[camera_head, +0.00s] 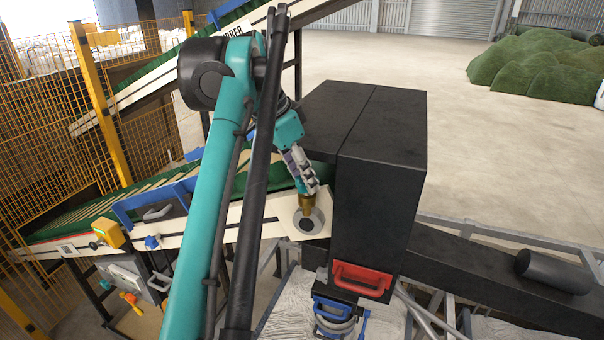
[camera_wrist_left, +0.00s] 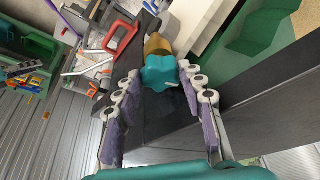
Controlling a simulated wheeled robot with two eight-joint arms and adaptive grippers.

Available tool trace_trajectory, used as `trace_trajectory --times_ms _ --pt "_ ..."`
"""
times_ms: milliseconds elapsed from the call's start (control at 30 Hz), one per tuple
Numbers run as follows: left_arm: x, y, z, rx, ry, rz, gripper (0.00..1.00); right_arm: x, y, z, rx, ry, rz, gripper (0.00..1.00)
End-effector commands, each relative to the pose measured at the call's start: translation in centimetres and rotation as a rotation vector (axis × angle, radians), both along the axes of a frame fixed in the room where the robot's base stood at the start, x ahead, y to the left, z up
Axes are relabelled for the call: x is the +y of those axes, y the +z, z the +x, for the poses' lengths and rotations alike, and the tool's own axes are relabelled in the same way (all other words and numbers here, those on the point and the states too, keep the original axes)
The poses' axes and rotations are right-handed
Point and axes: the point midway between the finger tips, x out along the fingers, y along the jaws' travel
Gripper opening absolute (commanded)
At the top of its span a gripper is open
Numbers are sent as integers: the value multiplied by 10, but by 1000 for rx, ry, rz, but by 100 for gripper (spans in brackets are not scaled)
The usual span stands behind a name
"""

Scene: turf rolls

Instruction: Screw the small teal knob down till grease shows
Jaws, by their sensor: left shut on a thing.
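The small teal knob (camera_wrist_left: 160,74) is lobed and sits at the end of a brass-coloured body (camera_wrist_left: 157,45) in the left wrist view. My left gripper (camera_wrist_left: 159,78) is shut on the knob, one segmented finger on each side. In the head view my left gripper (camera_head: 305,178) reaches down to the brass body (camera_head: 307,204), in front of a round grey part with a dark centre (camera_head: 306,224) on the conveyor's pale side plate. I cannot make out any grease. My right gripper is not in view.
A tall black housing (camera_head: 375,190) stands close to the right of the gripper, with a red handle (camera_head: 362,279) low on it. The conveyor (camera_head: 85,240) runs off left beside yellow mesh fencing (camera_head: 45,120). Open floor (camera_head: 450,130) lies behind, with green turf heaps (camera_head: 540,65).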

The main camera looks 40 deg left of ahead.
Motion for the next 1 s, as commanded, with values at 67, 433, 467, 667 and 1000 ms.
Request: trace_trajectory --times_ms 67,433,467,667,1000 --pt "0 1 1 -2 1 0 10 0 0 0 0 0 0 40" --pt "0 0 0 -1 1 0 60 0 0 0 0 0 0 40" --pt "0 0 0 -1 1 0 60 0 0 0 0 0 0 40" --pt "0 0 0 -1 4 0 60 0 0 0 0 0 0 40" --pt "-4 -1 -1 -1 215 0 60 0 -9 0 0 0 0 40"
